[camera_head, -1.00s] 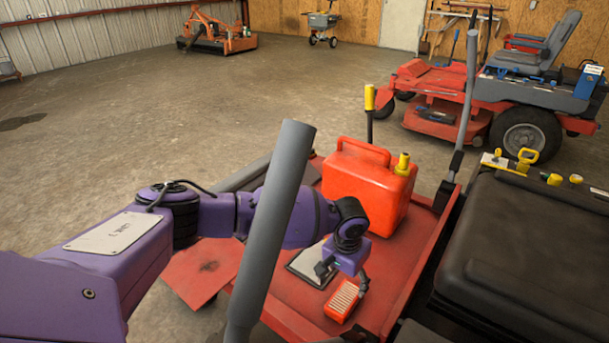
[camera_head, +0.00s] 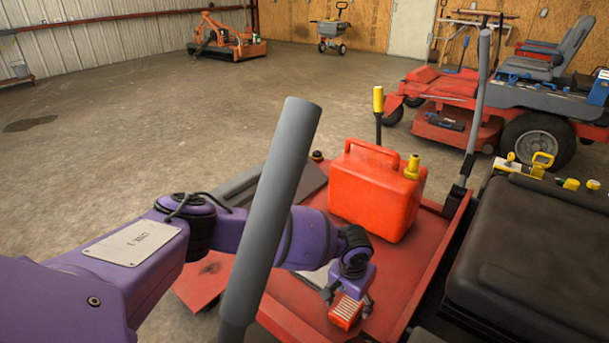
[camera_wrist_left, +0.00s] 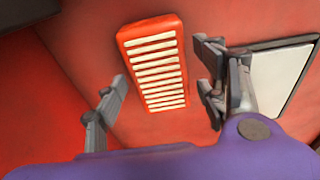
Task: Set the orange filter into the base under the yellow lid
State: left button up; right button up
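The orange filter (camera_head: 345,312), a block with pale pleats, lies on the red deck (camera_head: 395,275). My left gripper (camera_head: 348,292) is just over it. In the left wrist view the filter (camera_wrist_left: 152,62) lies between the two spread fingers (camera_wrist_left: 163,90), with a gap on each side. The left gripper is open and holds nothing. I cannot make out the base or a yellow lid for certain; yellow parts (camera_head: 541,163) show by the black cover at the right. My right gripper is not in view.
A red fuel can (camera_head: 375,193) stands on the deck behind the gripper. A pale dark-edged panel (camera_wrist_left: 285,80) lies right of the fingers. A grey post (camera_head: 270,205) crosses in front of my left arm. A black cover (camera_head: 535,250) fills the right.

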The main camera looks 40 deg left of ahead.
pick_arm(q)
jog(key=shift+w+r, duration=0.1)
jog(key=shift+r, duration=0.05)
jog(key=c, duration=1)
